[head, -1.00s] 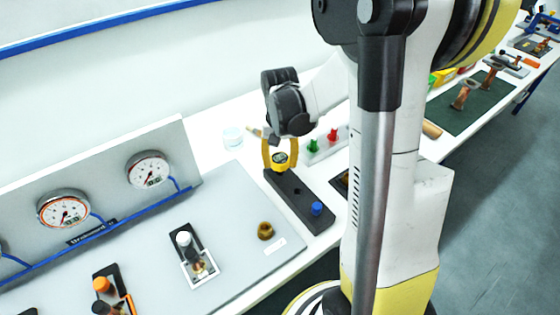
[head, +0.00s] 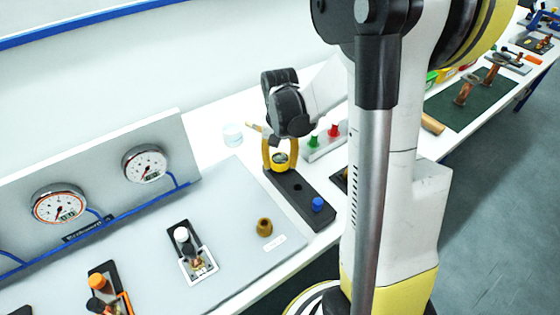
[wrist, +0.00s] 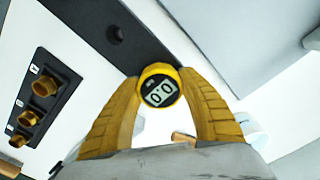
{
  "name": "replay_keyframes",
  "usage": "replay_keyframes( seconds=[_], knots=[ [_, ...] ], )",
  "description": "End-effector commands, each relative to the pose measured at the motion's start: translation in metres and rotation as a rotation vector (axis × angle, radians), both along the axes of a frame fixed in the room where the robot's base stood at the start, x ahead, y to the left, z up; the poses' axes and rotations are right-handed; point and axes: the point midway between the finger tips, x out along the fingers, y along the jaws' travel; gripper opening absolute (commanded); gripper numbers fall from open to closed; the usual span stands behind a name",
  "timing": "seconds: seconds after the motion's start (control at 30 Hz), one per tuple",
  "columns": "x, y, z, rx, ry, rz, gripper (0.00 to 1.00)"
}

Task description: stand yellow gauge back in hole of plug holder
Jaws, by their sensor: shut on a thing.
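The yellow gauge (head: 280,159), round with a dark-rimmed digital display, is upright between the yellow fingers of my gripper (head: 280,164). In the wrist view the gauge (wrist: 160,88) shows its display up, with the tips of my gripper (wrist: 160,92) shut on its two sides. The plug holder (head: 288,183) is a long black bar on the bench with an empty hole near its middle and a blue plug (head: 318,204) at its near end. The gauge is over the far end of this bar. Its lower part is hidden, so I cannot tell whether it is in a hole.
A light block with green and red knobs (head: 324,137) stands right of my gripper. A small clear cup (head: 232,134) is to the left. A brass fitting (head: 264,227) stands on the grey panel (head: 228,245). In the wrist view, a black strip with brass fittings (wrist: 45,86) lies left.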

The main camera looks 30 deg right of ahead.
Motion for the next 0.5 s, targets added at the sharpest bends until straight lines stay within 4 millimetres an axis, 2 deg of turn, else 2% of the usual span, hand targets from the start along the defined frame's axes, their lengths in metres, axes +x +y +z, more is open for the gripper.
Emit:
replay_keyframes(
  seconds=[0.43,0.47,0.5],
  knots=[
    [0.0000,-0.0001,-0.0121,0.000,0.000,0.000,0.09],
    [0.0000,-0.0001,-0.0121,0.000,0.000,0.000,0.50],
    [0.0000,0.0000,-0.0113,0.000,0.000,0.000,0.62]
  ],
)
